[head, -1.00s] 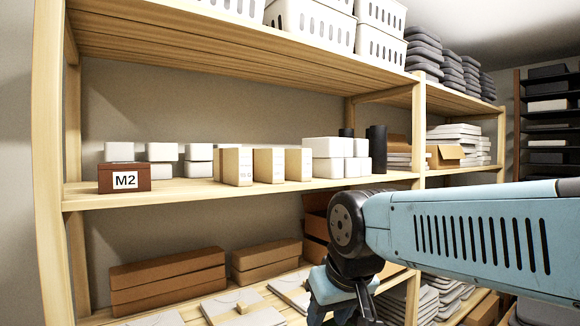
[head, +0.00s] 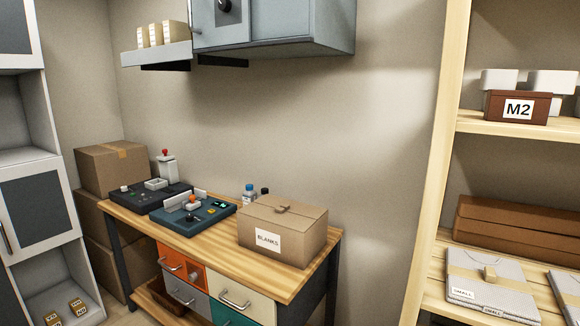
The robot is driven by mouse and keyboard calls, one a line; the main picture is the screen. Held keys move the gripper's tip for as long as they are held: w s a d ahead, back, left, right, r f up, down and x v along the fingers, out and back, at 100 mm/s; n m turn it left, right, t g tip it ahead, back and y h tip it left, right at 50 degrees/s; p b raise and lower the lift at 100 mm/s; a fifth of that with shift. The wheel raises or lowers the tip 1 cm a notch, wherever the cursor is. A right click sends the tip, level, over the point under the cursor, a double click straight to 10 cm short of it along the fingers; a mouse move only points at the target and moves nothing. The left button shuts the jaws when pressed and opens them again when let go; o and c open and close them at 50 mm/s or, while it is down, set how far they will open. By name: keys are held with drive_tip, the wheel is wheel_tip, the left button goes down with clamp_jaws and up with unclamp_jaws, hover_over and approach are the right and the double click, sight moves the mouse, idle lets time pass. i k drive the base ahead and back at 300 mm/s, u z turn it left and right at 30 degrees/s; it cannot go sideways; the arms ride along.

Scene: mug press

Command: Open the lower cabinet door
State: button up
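A tall white cabinet (head: 52,115) stands at the left edge, partly cut off. Its lower door (head: 42,205) has a dark grey panel in a white frame and a bar handle (head: 7,238) on its left side. This door looks shut. An upper door (head: 14,32) with a similar dark panel is cut off by the picture's edge. Between the two doors is an open, empty-looking compartment. My gripper is not in view.
A wooden-topped workbench (head: 290,285) with colored drawers holds control devices and a box marked BLANKS (head: 282,230). Cardboard boxes (head: 112,168) stack beside the cabinet. A blue-grey wall cabinet (head: 275,32) hangs above. A wooden shelf (head: 445,150) stands right.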

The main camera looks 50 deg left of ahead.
sight(38, 213)
drive_tip(key=i, duration=0.15)
drive_tip(key=u, duration=3.05)
drive_tip(key=k, duration=0.9)
drive_tip(key=u, duration=0.15)
drive_tip(key=i, duration=0.75)
